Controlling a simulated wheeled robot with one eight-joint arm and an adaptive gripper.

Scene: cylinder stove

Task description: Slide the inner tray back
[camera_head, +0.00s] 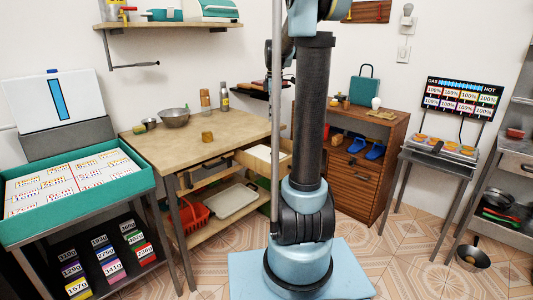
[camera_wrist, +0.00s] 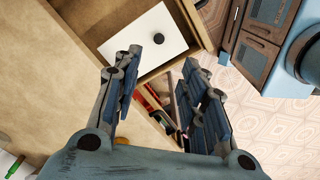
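The inner tray appears as a flat white panel (camera_wrist: 140,42) with a black round knob (camera_wrist: 158,38). It lies inside the pulled-out wooden drawer (camera_wrist: 197,25). The head view shows the white tray (camera_head: 262,152) partly, with my arm column in front of it; the drawer front (camera_head: 283,158) juts from the right side of the wooden table. My gripper (camera_wrist: 158,88) is open and empty above the drawer, its two fingers wide apart, with the knob beyond the fingertips. Neither finger visibly touches the knob. In the head view the gripper is hidden.
Red and dark items (camera_wrist: 160,112) show between my fingers. The wooden table (camera_head: 225,142) carries a metal bowl (camera_head: 174,117) and a small brown object (camera_head: 207,136). Under it are a red basket (camera_head: 192,216) and a pale tray (camera_head: 236,203). A brown cabinet (camera_head: 352,180) stands to the right.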

